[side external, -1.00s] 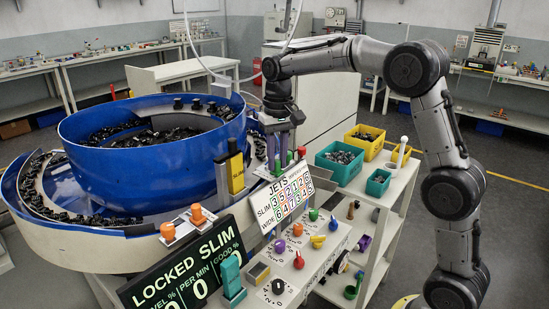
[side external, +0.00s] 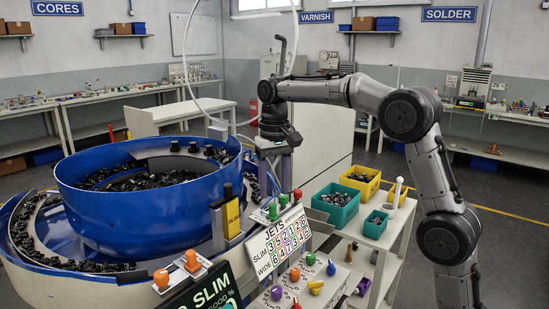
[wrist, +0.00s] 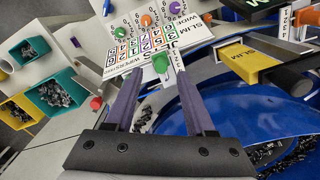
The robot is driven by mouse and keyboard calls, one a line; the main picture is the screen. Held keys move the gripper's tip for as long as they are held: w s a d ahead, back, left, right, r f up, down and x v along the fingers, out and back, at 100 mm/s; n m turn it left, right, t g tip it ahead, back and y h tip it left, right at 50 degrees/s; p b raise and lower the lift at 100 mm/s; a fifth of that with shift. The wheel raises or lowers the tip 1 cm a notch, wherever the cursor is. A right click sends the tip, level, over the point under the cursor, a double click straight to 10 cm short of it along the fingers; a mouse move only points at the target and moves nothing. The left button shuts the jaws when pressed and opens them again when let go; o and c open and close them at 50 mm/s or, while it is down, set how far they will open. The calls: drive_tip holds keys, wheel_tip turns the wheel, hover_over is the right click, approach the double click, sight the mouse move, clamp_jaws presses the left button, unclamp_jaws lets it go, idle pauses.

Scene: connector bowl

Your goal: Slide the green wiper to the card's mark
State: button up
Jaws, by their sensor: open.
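The green wiper (wrist: 161,63) has a round green knob and shows in the wrist view just beyond my fingertips, in line with the gap between them. My gripper (wrist: 153,82) is open, with two purple fingers apart and nothing held. In the side view my gripper (side external: 277,185) points down above the green and red knobs behind the card. The white JETS card (side external: 278,240) has SLIM and WIDE rows of coloured digits; it also shows in the wrist view (wrist: 117,67), upside down. I cannot tell which digit is the mark. The wiper's lower part is hidden.
A red knob (wrist: 96,102) is near the fingers. Several coloured knobs, including an orange one (wrist: 147,20), stand beyond the card. The blue bowl (side external: 140,205) is on the left, beside a yellow-and-black block (side external: 230,215). Teal (side external: 335,203) and yellow bins stand right.

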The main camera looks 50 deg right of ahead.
wheel_tip(320, 180, up, 9)
idle(0.3)
idle(0.4)
drive_tip(key=s+a+r+n+t, duration=0.1)
drive_tip(key=s+a+r, duration=0.15)
drive_tip(key=s, duration=0.65)
drive_tip(key=s+a+r+n+t, duration=0.1)
drive_tip(key=s+a+r+t, duration=0.15)
drive_tip(key=s, duration=0.55)
drive_tip(key=s+f+n+t, duration=0.1)
drive_tip(key=s+f, duration=0.4)
drive_tip(key=f, duration=0.4)
drive_tip(key=s+a+f+n+t, duration=0.1)
drive_tip(key=s+f+n, duration=0.1)
drive_tip(key=s+f, duration=0.3)
wheel_tip(320, 180, down, 5)
drive_tip(key=shift+s+a+r, duration=0.2)
drive_tip(key=shift+s+a, duration=0.05)
drive_tip(key=shift+s, duration=0.1)
